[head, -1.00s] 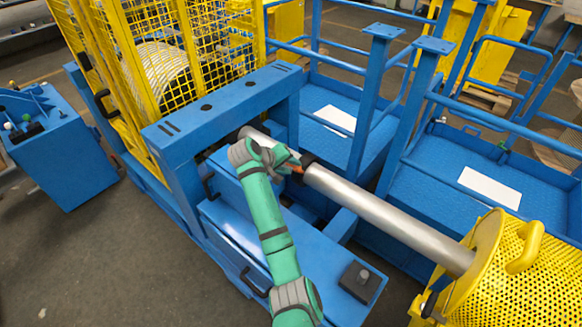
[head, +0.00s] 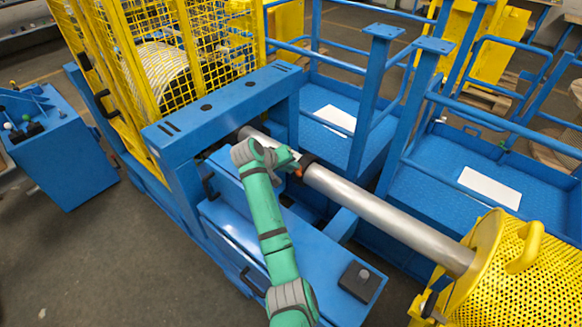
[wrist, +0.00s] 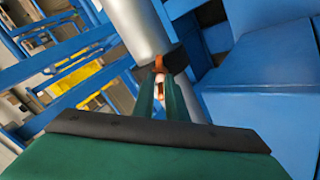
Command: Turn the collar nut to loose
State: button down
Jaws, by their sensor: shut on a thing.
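The dark collar nut (head: 305,165) sits around the long silver shaft (head: 375,208) in the head view. In the wrist view the dark collar (wrist: 175,60) crosses the shaft (wrist: 140,28), with a small orange part (wrist: 159,66) on its near side. My gripper (head: 296,168) is at the collar's left side in the head view. In the wrist view its two green fingers (wrist: 160,95) are closed around the orange part. The fingers and the orange part hide some of the collar.
A blue frame beam (head: 222,108) spans above the shaft's far end. A yellow perforated drum (head: 510,275) stands at the shaft's near right end. Blue railings and platforms (head: 470,185) lie to the right. A blue cabinet (head: 300,255) with a dark box (head: 360,280) lies under my arm.

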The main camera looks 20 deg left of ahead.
jog(key=shift+m, duration=0.5)
jog(key=c, duration=1.8)
grip_release()
jog(key=shift+o, duration=0.2)
jog(key=v, duration=1.1)
jog(key=shift+f, duration=0.1)
